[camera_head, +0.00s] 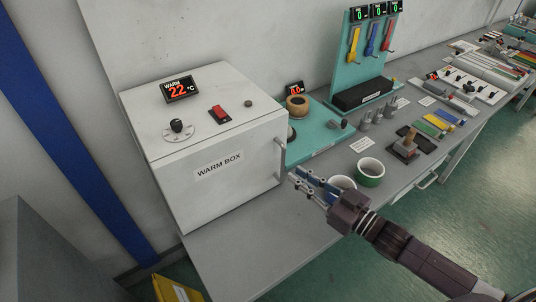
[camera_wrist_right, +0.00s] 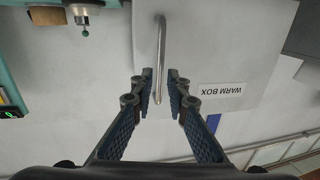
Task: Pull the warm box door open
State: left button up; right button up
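The warm box (camera_head: 215,145) is a white cabinet on the grey table, and its front door (camera_head: 228,185), labelled WARM BOX, looks closed. A vertical metal handle (camera_head: 281,158) is at the door's right edge. My right gripper (camera_head: 298,180) is just to the right of the handle's lower end. In the right wrist view, which is upside down, the handle (camera_wrist_right: 161,45) shows between the spread fingertips of the right gripper (camera_wrist_right: 160,78). The fingers are open; I cannot tell whether either touches the handle. My left gripper is not in view.
A teal base (camera_head: 318,140) with a wooden roll (camera_head: 297,105) is beside the box. Bare tabletop (camera_head: 265,235) lies in front of the door.

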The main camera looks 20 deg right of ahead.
jog(key=p, duration=0.2)
send_over(282, 179)
jog(key=shift+w+d+r, duration=0.1)
jog(key=shift+w+r, duration=0.1)
jog(key=shift+w, duration=0.05)
jog(key=shift+c, duration=0.4)
grip_shut()
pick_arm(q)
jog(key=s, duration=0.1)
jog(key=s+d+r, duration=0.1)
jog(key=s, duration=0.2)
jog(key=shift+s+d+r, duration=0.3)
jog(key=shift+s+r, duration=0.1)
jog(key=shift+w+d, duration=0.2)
pick_arm(e)
jog(key=shift+s, duration=0.1)
